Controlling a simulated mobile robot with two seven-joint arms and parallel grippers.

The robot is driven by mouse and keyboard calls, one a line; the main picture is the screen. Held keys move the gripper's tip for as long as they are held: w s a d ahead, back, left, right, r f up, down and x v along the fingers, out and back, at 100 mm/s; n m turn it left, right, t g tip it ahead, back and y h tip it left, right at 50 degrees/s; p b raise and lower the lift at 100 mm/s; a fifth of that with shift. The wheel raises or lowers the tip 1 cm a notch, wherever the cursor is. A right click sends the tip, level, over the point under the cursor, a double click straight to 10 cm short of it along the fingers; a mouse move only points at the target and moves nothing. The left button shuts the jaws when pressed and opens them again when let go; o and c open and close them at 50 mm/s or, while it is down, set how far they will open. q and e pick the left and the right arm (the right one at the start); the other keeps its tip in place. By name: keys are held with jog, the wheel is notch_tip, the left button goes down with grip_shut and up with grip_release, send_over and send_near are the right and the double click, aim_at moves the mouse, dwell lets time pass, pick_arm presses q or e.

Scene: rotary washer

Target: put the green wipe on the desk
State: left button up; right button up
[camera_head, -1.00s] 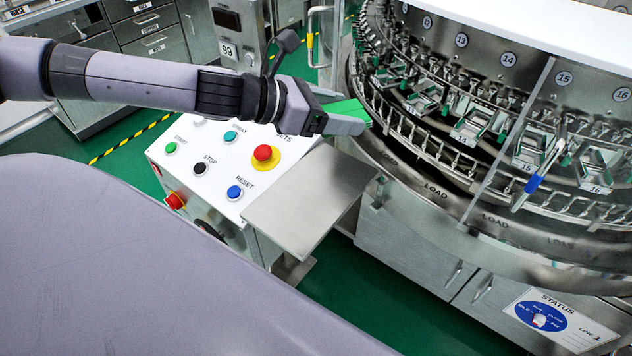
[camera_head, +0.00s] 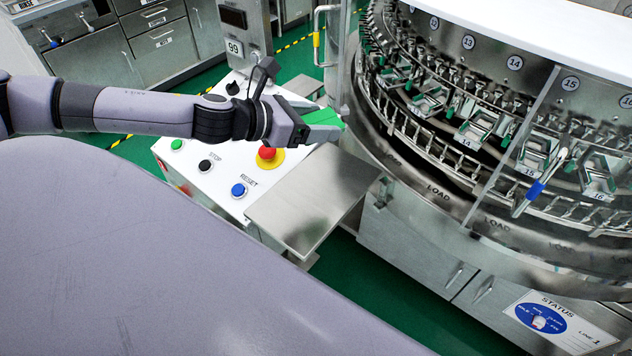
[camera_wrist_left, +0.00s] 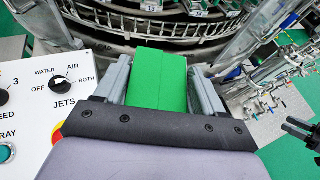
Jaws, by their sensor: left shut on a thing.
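The green wipe (camera_head: 327,117) is a flat bright green piece held between the fingers of my left gripper (camera_head: 322,127). In the left wrist view the wipe (camera_wrist_left: 158,82) fills the gap between the two grey fingers. The gripper is above the far right corner of the white control panel, beside the round washer. A bare steel shelf (camera_head: 312,205), the nearest desk-like surface, lies below and nearer to me, apart from the wipe. My right gripper does not show in the head view.
The white control panel (camera_head: 218,168) carries a red emergency button (camera_head: 267,153) and a blue reset button (camera_head: 238,190). The steel washer (camera_head: 440,190) stands close on the right, with a blue-handled tool (camera_head: 535,188) at its rack. The shelf top is clear.

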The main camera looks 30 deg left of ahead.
pick_arm(q)
send_over(316, 191)
notch_tip(316, 191, down, 14)
jog(key=shift+f+b, duration=0.5)
jog(key=shift+f, duration=1.05)
jog(key=shift+f, duration=0.25)
jog(key=o, duration=1)
